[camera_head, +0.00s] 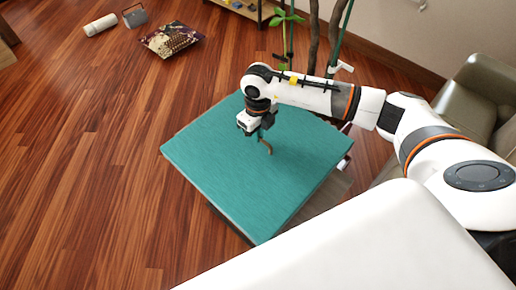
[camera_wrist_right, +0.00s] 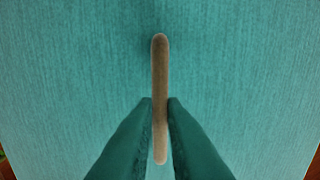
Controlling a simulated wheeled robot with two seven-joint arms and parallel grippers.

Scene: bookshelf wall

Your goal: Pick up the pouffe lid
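The pouffe lid (camera_head: 215,150) is a flat teal square on top of the pouffe, in the middle of the head view. Its brown handle (camera_head: 266,147) stands up near the lid's middle. My right gripper (camera_head: 264,143) reaches down over the lid at the handle. In the right wrist view the handle (camera_wrist_right: 160,60) runs upright between the two fingers of the right gripper (camera_wrist_right: 160,110), which lie close against both its sides. The teal lid (camera_wrist_right: 70,70) fills the background there. The lid appears to rest on the pouffe. My left gripper is not in view.
A plant with thin stems (camera_head: 313,40) stands behind the lid. A green armchair (camera_head: 475,90) is at the right. A patterned cushion or book (camera_head: 170,40), a grey box (camera_head: 135,17) and a white cylinder (camera_head: 101,25) lie on the wooden floor. The floor left of the lid is clear.

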